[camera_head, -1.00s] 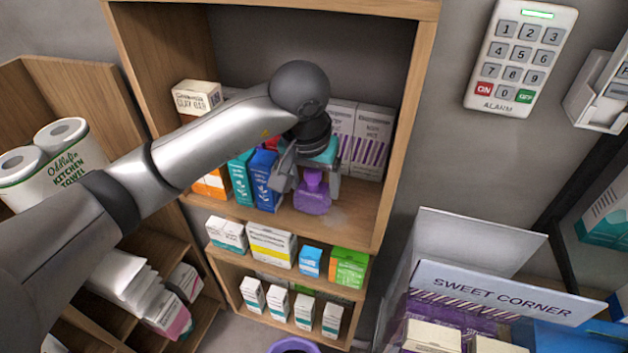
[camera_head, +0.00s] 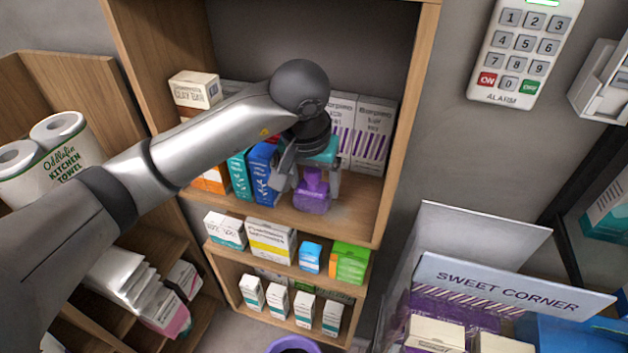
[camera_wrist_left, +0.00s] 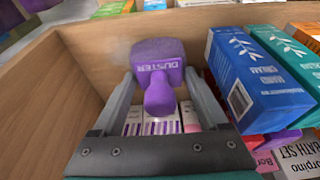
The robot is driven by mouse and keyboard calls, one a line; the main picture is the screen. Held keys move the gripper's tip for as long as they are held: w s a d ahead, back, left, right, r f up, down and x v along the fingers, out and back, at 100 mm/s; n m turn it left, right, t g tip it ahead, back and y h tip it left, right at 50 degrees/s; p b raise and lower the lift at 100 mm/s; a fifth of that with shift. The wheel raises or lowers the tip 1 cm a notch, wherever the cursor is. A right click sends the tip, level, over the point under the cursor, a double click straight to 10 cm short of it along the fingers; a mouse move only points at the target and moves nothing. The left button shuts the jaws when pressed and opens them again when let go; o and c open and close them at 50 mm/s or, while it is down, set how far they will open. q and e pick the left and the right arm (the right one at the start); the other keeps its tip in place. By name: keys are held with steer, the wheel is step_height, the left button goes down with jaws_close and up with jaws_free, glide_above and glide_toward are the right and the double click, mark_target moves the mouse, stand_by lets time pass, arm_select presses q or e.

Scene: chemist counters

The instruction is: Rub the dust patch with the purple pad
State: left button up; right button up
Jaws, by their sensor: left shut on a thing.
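The purple pad (camera_head: 312,194), a block with a knob handle marked DUSTER, is in my left gripper (camera_head: 298,182) on the middle shelf of the wooden unit. In the left wrist view the pad (camera_wrist_left: 160,58) has its handle between the two fingers (camera_wrist_left: 158,100), which are shut on it. The dust patch (camera_head: 342,210) shows as a faint pale haze on the shelf board, just right of the pad. In the left wrist view a grey haze (camera_wrist_left: 118,50) lies beside the pad. I cannot tell whether the pad touches the board. My right gripper is not in view.
Blue boxes (camera_head: 262,172) stand close left of the gripper, and tall white boxes (camera_head: 374,132) stand behind. The unit's right side wall (camera_head: 405,120) bounds the shelf. Smaller boxes (camera_head: 270,240) line the shelf below. A Sweet Corner display (camera_head: 500,285) stands at the lower right.

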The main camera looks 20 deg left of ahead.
arm_select(q)
steer(key=shift+f, duration=0.3)
steer(key=shift+d+r+b, duration=0.1)
steer(key=shift+d+b, duration=0.55)
steer(key=shift+d, duration=1.3)
steer(key=shift+s+d+f+b, duration=0.1)
steer(key=shift+d+b, duration=0.25)
steer(key=shift+d, duration=0.5)
steer(key=shift+s+d+f+b, duration=0.1)
steer(key=shift+d+b, duration=0.25)
steer(key=shift+d, duration=0.5)
steer(key=shift+b, duration=0.4)
steer(key=shift+w+a, duration=0.1)
steer(key=shift+a, duration=0.35)
steer(key=shift+a+f+b, duration=0.1)
steer(key=shift+a+b, duration=1)
steer(key=shift+a, duration=0.85)
steer(key=shift+a+b, duration=0.45)
steer(key=shift+a, duration=0.85)
